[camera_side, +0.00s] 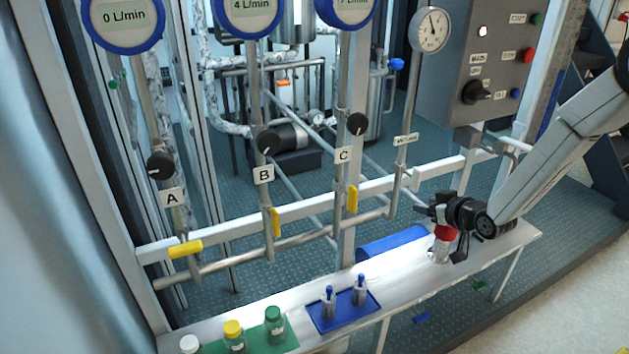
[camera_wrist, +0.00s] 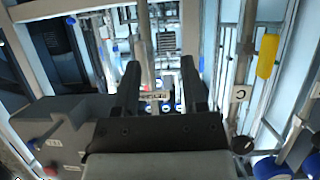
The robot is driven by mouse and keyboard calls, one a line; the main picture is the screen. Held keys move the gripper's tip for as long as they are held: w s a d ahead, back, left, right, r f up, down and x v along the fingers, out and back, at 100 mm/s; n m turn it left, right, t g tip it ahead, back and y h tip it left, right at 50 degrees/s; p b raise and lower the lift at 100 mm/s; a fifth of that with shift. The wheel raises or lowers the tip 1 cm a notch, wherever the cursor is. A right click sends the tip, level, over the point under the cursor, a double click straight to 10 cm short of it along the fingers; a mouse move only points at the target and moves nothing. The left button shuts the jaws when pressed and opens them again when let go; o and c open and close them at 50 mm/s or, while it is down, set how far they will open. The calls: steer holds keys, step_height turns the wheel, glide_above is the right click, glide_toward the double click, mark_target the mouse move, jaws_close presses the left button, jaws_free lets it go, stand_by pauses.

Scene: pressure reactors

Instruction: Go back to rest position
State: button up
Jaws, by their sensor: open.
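My gripper (camera_side: 428,209) is at the right of the bench in the side view, at the end of my arm coming in from the right. In the wrist view its two dark fingers (camera_wrist: 159,75) stand apart with nothing held between them. A vertical pipe with a small label (camera_wrist: 152,95) shows beyond the gap. A red-topped bottle (camera_side: 444,234) stands on the white bench just below the gripper in the side view, partly covered by it. Whether they touch, I cannot tell.
Pipes with yellow handles (camera_side: 186,248) and black knobs (camera_side: 160,166) rise behind the bench (camera_side: 408,290). A blue tray (camera_side: 326,325) holds two small vessels; a green mat (camera_side: 290,343) holds capped bottles. A grey control box (camera_side: 483,62) stands behind; it also shows in the wrist view (camera_wrist: 62,130).

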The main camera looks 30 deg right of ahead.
steer(key=s+a+r+g, duration=0.1)
steer(key=s+g, duration=0.4)
steer(key=s, duration=0.5)
steer(key=s+a+r+g, duration=0.1)
steer(key=s+g, duration=0.4)
steer(key=s, duration=0.6)
steer(key=shift+a, duration=0.9)
steer(key=shift+w, duration=0.1)
